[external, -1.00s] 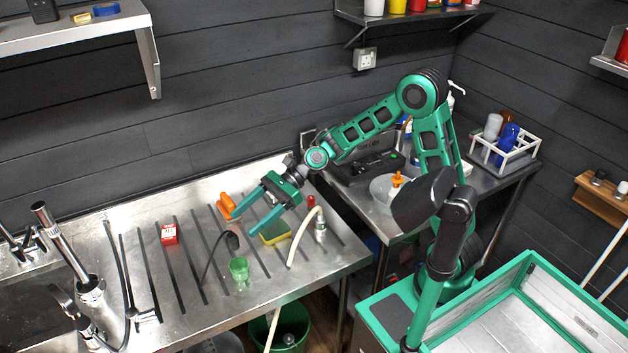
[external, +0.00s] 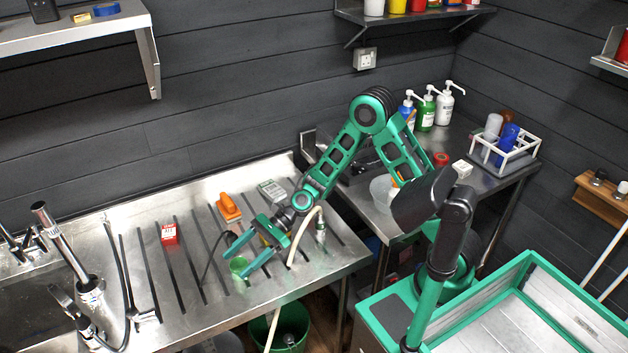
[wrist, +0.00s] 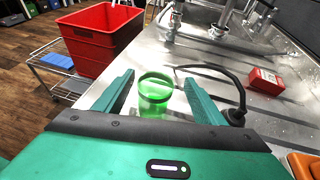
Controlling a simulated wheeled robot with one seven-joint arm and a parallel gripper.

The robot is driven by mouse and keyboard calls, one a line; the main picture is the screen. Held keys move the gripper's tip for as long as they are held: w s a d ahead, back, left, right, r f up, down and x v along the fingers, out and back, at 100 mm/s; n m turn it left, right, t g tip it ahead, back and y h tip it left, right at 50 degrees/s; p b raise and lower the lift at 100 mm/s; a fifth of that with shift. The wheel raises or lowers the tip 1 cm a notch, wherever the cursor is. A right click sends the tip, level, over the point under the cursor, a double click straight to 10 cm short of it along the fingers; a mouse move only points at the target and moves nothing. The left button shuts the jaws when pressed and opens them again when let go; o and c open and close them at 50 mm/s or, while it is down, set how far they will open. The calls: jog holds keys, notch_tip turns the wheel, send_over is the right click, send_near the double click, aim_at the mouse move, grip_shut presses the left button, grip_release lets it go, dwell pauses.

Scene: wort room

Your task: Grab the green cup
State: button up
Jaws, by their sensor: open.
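The green cup (external: 239,267) is translucent and stands upright on the steel draining counter (external: 190,310). In the wrist view the cup (wrist: 154,95) shows between the two fingers, nearer the left one. My gripper (external: 239,263) is open and low over the counter, with its fingers spread on either side of the cup. In the wrist view my gripper (wrist: 160,85) holds nothing, and its body covers the counter in front. In the external view the fingers partly hide the cup, and I cannot tell whether either finger touches it.
A black hose (wrist: 225,78) lies right of the cup in the wrist view, near a red box (wrist: 265,80). An orange-handled tool (external: 229,207) lies behind my gripper. A pale hose (external: 299,240) hangs beside it. A red crate (wrist: 98,40) stands beyond the counter edge.

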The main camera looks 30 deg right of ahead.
aim_at(232, 271)
jog(key=x, duration=0.4)
jog(key=shift+s+a+f, duration=0.1)
jog(key=shift+s+f, duration=0.2)
jog(key=shift+f, duration=0.15)
jog(key=shift+a+f, duration=0.1)
jog(key=shift+a, duration=0.25)
jog(key=c, duration=1.1)
